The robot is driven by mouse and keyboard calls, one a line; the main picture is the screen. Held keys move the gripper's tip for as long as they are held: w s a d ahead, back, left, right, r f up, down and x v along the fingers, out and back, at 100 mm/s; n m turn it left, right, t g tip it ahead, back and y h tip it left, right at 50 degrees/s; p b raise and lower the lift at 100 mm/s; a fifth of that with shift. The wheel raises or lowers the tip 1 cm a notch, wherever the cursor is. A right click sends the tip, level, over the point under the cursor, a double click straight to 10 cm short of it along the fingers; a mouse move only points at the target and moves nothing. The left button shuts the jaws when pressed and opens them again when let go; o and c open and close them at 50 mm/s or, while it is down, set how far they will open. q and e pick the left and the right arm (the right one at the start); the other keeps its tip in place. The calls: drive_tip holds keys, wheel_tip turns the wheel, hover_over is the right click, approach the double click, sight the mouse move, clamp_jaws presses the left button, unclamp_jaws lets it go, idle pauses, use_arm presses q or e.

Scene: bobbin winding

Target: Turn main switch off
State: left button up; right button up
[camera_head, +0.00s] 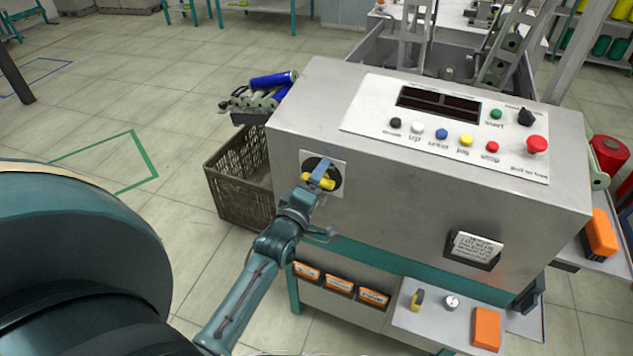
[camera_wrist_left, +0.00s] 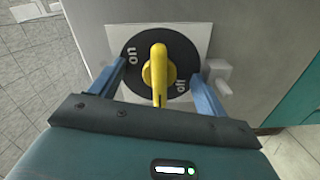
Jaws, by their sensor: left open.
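The main switch is a black round dial (camera_wrist_left: 133,82) on a pale square plate, with a yellow handle (camera_wrist_left: 158,72) across its middle. In the left wrist view the handle stands upright in the picture, with "on" printed at upper left and "off" at lower right. In the head view the switch's yellow handle (camera_head: 316,181) shows on the machine's left front. My left gripper (camera_wrist_left: 160,78) is open, its two blue fingers on either side of the handle, with visible gaps between. I cannot tell how deep the fingers reach. My right gripper is not in view.
The grey machine housing (camera_head: 420,190) carries a button panel (camera_head: 365,112) with a red stop button (camera_head: 537,144). A brown crate (camera_head: 228,190) stands on the floor to the left of the machine. Orange-labelled bins (camera_head: 340,286) sit below. Open floor lies at left.

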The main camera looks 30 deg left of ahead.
use_arm(q)
drive_tip(key=shift+o, duration=0.5)
drive_tip(key=shift+s, duration=0.25)
drive_tip(key=s+d+p, duration=0.1)
drive_tip(key=s+p, duration=0.3)
drive_tip(key=s, duration=0.4)
drive_tip(key=shift+s+d, duration=0.2)
drive_tip(key=shift+s, duration=0.05)
